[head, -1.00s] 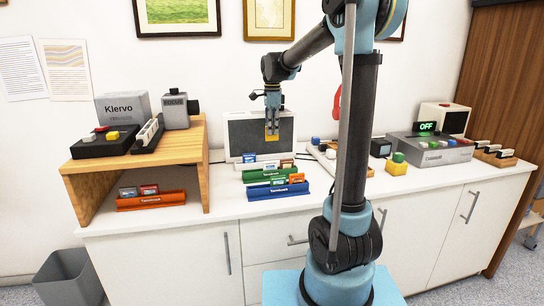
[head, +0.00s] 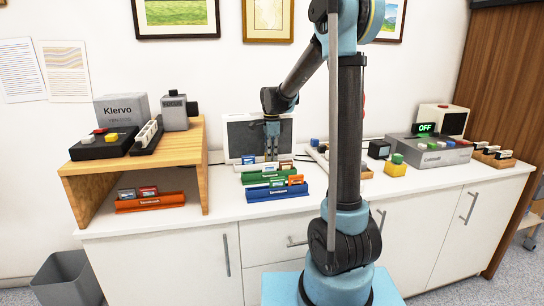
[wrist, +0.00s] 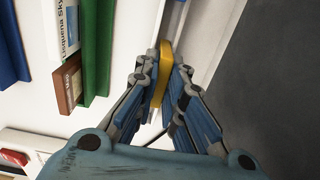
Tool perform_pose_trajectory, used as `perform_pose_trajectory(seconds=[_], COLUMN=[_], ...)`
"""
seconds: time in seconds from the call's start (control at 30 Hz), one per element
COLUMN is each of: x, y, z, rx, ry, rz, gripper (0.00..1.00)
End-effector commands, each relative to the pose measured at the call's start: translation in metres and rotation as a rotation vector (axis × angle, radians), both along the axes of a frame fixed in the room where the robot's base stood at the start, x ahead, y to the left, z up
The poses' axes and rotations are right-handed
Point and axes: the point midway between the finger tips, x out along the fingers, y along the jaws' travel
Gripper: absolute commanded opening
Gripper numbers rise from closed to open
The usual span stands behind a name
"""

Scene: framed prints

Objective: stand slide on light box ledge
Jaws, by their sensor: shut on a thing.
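The light box (head: 242,136) stands against the wall at the back of the counter, with a dark grey panel in a white frame. My gripper (head: 271,156) is low in front of its panel. In the wrist view my gripper (wrist: 160,85) is shut on a thin yellow slide (wrist: 160,65), seen nearly edge-on. The slide is beside the white lower edge of the light box (wrist: 200,50), with the dark panel to the right. I cannot tell whether the slide touches the ledge. In the head view the slide cannot be made out.
Blue and green slide racks (head: 276,190) stand just in front of the light box, holding several slides. An orange rack (head: 150,201) is under the wooden shelf (head: 187,150) at left. A grey device reading OFF (head: 430,150) and a yellow block (head: 395,169) are to the right.

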Motion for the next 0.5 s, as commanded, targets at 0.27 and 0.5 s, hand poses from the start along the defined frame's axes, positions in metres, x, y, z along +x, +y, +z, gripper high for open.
perform_pose_trajectory(seconds=[0.27, 0.5], x=[0.0001, 0.0000], y=[0.0002, 0.0005], z=[-0.0012, -0.0010], rx=[0.000, 0.000], ry=[0.000, 0.000], rz=[0.000, 0.001], gripper=[0.21, 0.30])
